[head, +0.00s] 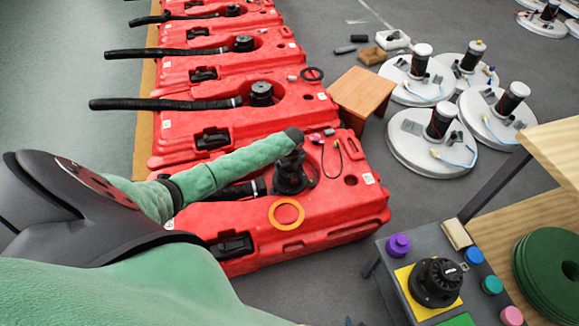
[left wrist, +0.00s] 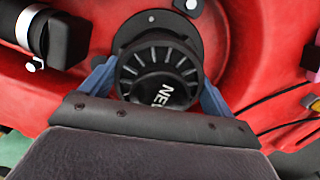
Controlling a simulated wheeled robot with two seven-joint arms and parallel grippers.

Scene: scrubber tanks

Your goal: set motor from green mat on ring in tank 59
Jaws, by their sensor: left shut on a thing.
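My left gripper (head: 291,158) is over the recess of the nearest red tank (head: 341,209). In the left wrist view its two blue fingers (left wrist: 157,84) are shut on the sides of a black finned motor (left wrist: 160,72). The motor also shows in the head view (head: 291,178), upright at the recess. A dark round flange or ring (left wrist: 152,20) shows just beyond the motor; I cannot tell whether they touch. The tank number is not readable. A bare part of the green mat (head: 458,321) shows at the bottom edge. My right gripper is not in view.
An orange ring (head: 286,214) lies on the nearest tank. Another black motor (head: 436,282) stands on a yellow mat (head: 404,277) on the grey bench. A hose end (left wrist: 45,32) lies beside the held motor. More red tanks stand behind; a wooden stool (head: 361,95) is at their right.

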